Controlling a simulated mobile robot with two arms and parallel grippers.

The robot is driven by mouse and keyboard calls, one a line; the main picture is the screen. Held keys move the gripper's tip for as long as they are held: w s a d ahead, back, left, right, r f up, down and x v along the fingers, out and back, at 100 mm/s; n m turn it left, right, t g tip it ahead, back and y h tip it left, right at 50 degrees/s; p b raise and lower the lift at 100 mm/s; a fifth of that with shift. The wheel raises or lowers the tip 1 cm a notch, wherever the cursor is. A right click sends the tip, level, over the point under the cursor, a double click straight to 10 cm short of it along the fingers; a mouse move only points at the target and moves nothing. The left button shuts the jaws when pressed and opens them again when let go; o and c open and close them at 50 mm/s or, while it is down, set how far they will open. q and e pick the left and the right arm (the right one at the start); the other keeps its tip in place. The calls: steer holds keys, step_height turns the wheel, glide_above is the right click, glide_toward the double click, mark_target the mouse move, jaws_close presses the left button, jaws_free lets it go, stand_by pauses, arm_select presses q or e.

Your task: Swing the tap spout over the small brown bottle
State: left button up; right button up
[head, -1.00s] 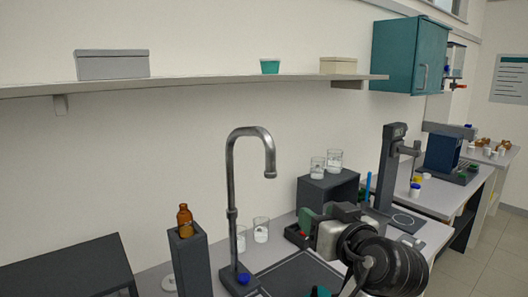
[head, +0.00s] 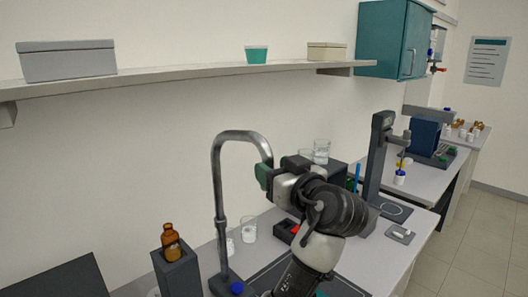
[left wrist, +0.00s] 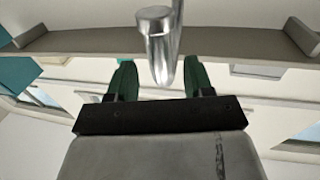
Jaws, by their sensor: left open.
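The grey metal tap (head: 217,190) stands upright on the bench, its curved spout (head: 245,134) arching to the right. The small brown bottle (head: 171,243) stands on a tall dark grey block (head: 178,275), left of the tap. The spout's end is not over it. My left gripper (head: 263,176) is at the spout's hanging end and hides its tip in the head view. In the left wrist view, the open green fingers (left wrist: 158,78) lie on either side of the spout (left wrist: 161,48); I cannot tell whether they touch it. My right gripper is not in view.
A blue knob (head: 237,288) sits at the tap's foot. Glass beakers (head: 249,228) stand behind the tap. A shelf (head: 180,75) runs along the wall above it. A dark stand (head: 379,160) rises to the right of my arm.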

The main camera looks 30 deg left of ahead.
arm_select(q)
steer(key=p+x, duration=0.1)
steer(key=x, duration=0.3)
steer(key=shift+w+a, duration=0.1)
steer(key=shift+a, duration=0.2)
steer(key=shift+f, duration=0.1)
steer(key=shift+c, duration=0.7)
jaws_close()
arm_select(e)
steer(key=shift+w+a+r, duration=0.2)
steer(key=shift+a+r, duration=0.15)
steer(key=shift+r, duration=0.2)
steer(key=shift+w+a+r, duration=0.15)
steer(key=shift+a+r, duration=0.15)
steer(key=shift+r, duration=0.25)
